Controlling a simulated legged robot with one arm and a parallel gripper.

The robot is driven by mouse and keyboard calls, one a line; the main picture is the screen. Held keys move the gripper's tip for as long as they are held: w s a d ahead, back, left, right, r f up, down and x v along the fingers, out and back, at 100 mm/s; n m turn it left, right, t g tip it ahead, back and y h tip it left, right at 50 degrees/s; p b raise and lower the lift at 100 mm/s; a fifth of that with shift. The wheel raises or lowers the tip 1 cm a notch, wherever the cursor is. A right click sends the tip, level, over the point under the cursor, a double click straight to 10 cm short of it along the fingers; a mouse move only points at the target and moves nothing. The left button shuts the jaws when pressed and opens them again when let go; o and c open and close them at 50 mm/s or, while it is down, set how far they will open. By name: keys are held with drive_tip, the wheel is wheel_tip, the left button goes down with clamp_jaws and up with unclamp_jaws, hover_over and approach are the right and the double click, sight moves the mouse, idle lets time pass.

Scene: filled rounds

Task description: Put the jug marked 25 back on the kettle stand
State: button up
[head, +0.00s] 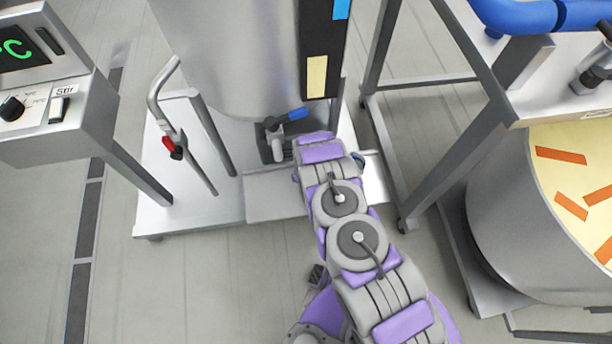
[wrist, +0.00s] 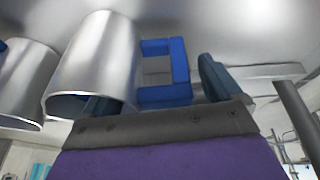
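In the wrist view, a steel cylinder (wrist: 95,65), perhaps a jug, has a square blue handle (wrist: 181,72) beside it. No number 25 can be read on it. My gripper (wrist: 160,98) has one dark finger right of the handle, with a small gap. The other finger is mostly hidden behind the cylinder. The fingers stand apart, with the handle appearing between them. In the head view my own arm hides the gripper, which reaches the front of the kettle (head: 235,60). The kettle stand (head: 185,205) is a pale metal base with a front step.
A second steel cylinder (wrist: 22,85) is at the wrist view's left. A control box (head: 45,110) stands left. A round vessel (head: 520,235) under a frame stands right. Floor is clear at front left.

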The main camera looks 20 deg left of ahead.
drive_tip(key=p+v, duration=0.6)
drive_tip(key=v, duration=0.6)
idle(0.3)
